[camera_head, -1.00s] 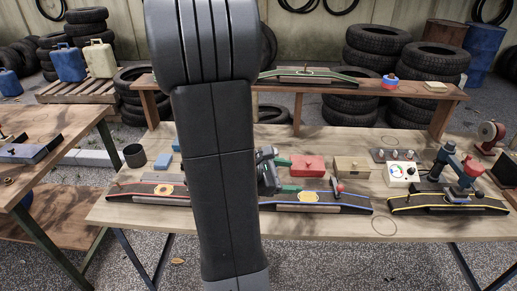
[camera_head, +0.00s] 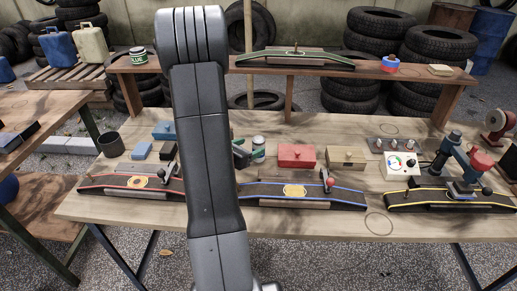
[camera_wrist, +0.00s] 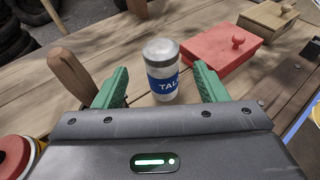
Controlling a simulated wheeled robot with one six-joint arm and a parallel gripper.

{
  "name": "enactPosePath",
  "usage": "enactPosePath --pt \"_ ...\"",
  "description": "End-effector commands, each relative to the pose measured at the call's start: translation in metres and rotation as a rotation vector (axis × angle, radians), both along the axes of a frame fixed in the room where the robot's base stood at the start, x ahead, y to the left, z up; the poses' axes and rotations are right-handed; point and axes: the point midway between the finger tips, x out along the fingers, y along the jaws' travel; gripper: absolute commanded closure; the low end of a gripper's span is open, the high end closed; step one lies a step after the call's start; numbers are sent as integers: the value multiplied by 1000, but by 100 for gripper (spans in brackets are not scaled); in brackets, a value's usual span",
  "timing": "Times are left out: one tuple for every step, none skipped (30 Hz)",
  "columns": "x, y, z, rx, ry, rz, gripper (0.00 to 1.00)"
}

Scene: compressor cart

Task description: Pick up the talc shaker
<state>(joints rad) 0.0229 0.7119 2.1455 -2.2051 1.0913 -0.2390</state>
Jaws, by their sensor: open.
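The talc shaker (camera_wrist: 162,72) is a pale cylinder with a grey metal lid and a blue band lettered "TAL". It stands upright on the wooden bench in the wrist view, between and just beyond the green fingertips. My gripper (camera_wrist: 160,88) is open with nothing held, one finger on each side of the shaker's line. In the head view the shaker (camera_head: 259,149) shows partly, right beside the green fingers of my gripper (camera_head: 246,154). My arm hides part of the bench there.
A red box (camera_head: 297,155) and a wooden box (camera_head: 346,157) stand right of the shaker. A wooden handle (camera_wrist: 75,75) rises close to the left finger. A blue-edged curved stand (camera_head: 300,192) lies in front. A raised shelf (camera_head: 310,69) runs behind.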

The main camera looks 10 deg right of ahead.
Motion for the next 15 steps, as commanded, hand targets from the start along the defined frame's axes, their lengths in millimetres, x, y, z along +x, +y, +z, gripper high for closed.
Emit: enactPosePath --pt "2 -3 -1 0 0 -2 34" --pt "2 -4 -1 0 0 -2 34" --pt "3 -5 -2 0 0 -2 34" --pt "4 -7 -2 -1 1 -3 34" --pt "6 -9 -3 -1 1 -3 34" --pt "9 -12 -4 -1 1 -3 34" --pt "11 -16 -5 0 0 -5 34" --pt "14 -20 -6 -1 1 -5 34" --pt "17 -24 -8 0 2 -5 34" --pt "20 -28 -10 0 1 -5 34" --pt "23 -31 -11 0 0 -4 34" --pt "26 -35 -13 1 1 -4 34" --pt "28 -37 -14 1 1 -4 34" --pt "30 -39 -15 1 1 -3 34" --pt "32 -41 -16 0 0 -2 34"
